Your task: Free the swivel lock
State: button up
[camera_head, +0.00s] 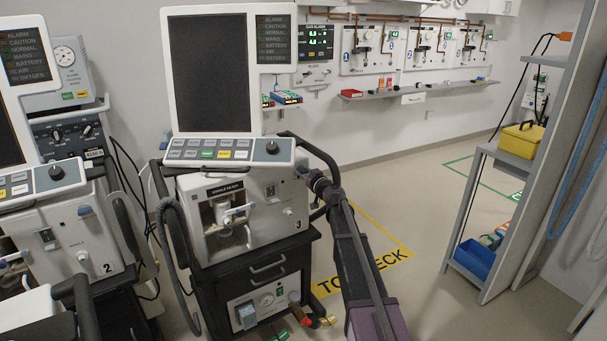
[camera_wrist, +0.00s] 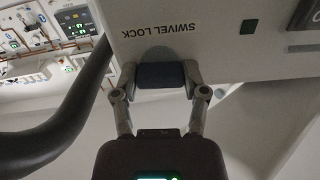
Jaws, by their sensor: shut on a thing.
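The swivel lock is a dark blue tab (camera_wrist: 161,75) under the upside-down "SWIVEL LOCK" label on a pale housing (camera_wrist: 220,45) in the wrist view. My gripper (camera_wrist: 160,80) has one finger on each side of the tab and is shut on it. In the head view my gripper (camera_head: 306,174) reaches the right side of the ventilator numbered 3 (camera_head: 272,205), below its screen unit (camera_head: 214,75). The tab is small there and largely hidden by my gripper. I cannot tell whether the lock is turned.
A black curved rail (camera_wrist: 75,115) runs close to the left of my gripper in the wrist view. Ventilator 2 (camera_head: 75,240) stands to the left in the head view. A grey shelf unit (camera_head: 520,160) stands at the right. Floor between is clear, with yellow marking (camera_head: 375,235).

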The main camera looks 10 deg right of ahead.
jog(key=m, duration=0.8)
jog(key=shift+m, duration=0.4)
jog(key=m, duration=0.4)
jog(key=shift+m, duration=2.2)
jog(key=o, duration=1.2)
jog(key=shift+c, duration=0.2)
jog(key=shift+s, duration=0.1)
jog(key=v, duration=1.1)
jog(key=shift+s, duration=0.4)
